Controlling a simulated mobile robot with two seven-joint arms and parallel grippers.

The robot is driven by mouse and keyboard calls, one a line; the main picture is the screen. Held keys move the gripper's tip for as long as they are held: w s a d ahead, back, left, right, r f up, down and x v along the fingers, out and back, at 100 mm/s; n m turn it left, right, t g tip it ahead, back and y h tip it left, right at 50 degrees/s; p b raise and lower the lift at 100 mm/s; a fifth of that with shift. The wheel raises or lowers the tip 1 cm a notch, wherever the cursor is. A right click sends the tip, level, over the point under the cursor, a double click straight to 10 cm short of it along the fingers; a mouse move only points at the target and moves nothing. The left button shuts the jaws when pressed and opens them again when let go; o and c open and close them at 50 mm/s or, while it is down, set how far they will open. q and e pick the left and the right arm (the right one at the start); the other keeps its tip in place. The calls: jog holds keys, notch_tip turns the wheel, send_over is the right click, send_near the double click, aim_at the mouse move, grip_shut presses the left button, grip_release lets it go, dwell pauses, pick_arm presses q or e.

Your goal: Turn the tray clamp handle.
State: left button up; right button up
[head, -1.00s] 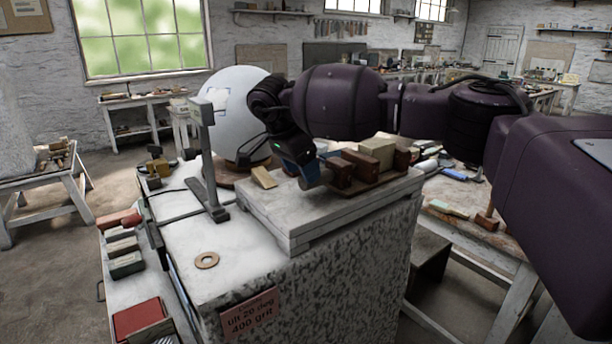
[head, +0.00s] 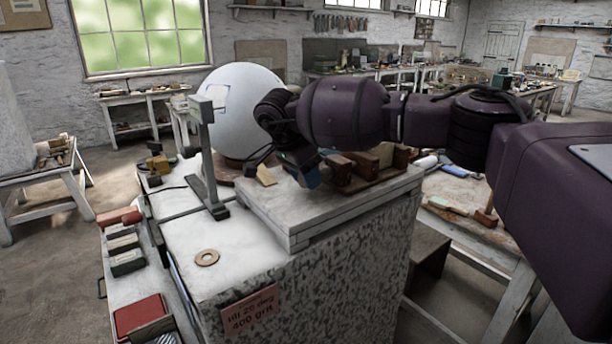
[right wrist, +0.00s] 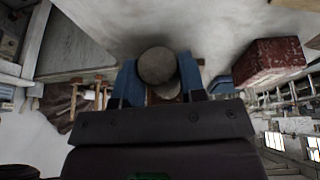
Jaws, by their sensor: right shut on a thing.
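My right gripper (head: 312,174) reaches down from the right to the stone slab's top, beside a tray of blocks (head: 384,182). In the right wrist view its blue fingers (right wrist: 160,84) are shut on a grey, round-ended handle (right wrist: 157,65), one finger on each side. I take this to be the tray clamp handle; the rest of the clamp is hidden by the gripper. In the head view the gripper covers most of the handle. My left gripper is not in view.
A white plaster sphere (head: 238,105) stands behind the gripper. A grey metal post (head: 205,155) stands left of it. A small wooden wedge (head: 266,175) lies close by. A dark red block (right wrist: 270,62) is near the fingers. A flat ring (head: 207,258) lies in front.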

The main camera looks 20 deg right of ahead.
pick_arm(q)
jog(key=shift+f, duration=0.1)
